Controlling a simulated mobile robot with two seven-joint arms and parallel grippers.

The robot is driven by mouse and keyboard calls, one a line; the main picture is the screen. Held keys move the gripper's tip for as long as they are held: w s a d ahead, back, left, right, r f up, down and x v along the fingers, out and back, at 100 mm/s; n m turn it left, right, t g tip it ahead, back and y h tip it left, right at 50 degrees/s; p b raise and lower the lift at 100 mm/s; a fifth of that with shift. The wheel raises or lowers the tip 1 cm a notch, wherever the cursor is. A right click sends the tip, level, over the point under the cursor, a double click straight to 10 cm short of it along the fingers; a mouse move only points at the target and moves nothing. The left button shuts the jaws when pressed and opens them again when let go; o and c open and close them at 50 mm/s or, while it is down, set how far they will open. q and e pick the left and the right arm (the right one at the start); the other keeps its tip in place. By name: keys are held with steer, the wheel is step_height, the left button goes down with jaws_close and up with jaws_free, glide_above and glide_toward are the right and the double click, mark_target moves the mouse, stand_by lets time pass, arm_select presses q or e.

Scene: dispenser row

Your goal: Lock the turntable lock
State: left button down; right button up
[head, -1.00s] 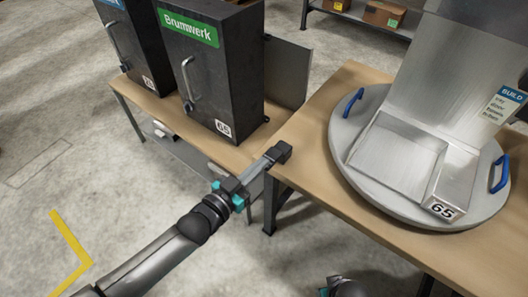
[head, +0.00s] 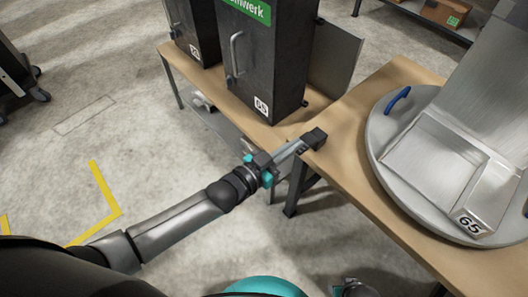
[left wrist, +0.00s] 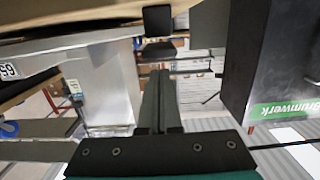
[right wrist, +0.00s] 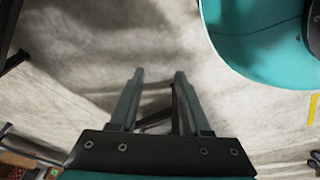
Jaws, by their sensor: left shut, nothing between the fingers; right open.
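The turntable (head: 385,135) is a round grey disc with blue handles on the wooden table. It carries a metal hopper (head: 440,140) marked 65. A small black block (head: 315,138), apparently the turntable lock, sits at the table's near-left edge. It also shows in the left wrist view (left wrist: 157,20), at the top centre. My left gripper (head: 302,145) is shut and empty, its tips close beside this block; contact cannot be told. Its fingers also show in the left wrist view (left wrist: 158,75). My right gripper (right wrist: 157,75) is open and empty over the floor, away from the table.
Black cabinets, one (head: 262,50) marked 65, stand on a lower bench (head: 225,95) left of the table. A gap with table legs lies between bench and table. A shelf with a cardboard box (head: 445,12) is at the back. Open floor (head: 60,170) lies to the left.

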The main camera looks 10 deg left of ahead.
arm_select(q)
steer(key=s+a+r+p, duration=0.4)
steer(key=s+a+p, duration=0.1)
steer(key=s, duration=0.3)
steer(key=shift+a+r, duration=0.35)
steer(key=shift+r, duration=0.05)
arm_select(e)
steer(key=s+d+f, duration=0.2)
steer(key=s+d, duration=0.2)
steer(key=s, duration=0.5)
steer(key=shift+d, duration=0.25)
arm_select(q)
steer(key=shift+w, duration=0.1)
arm_select(e)
steer(key=shift+s+h, duration=0.1)
steer(key=shift+h, duration=0.2)
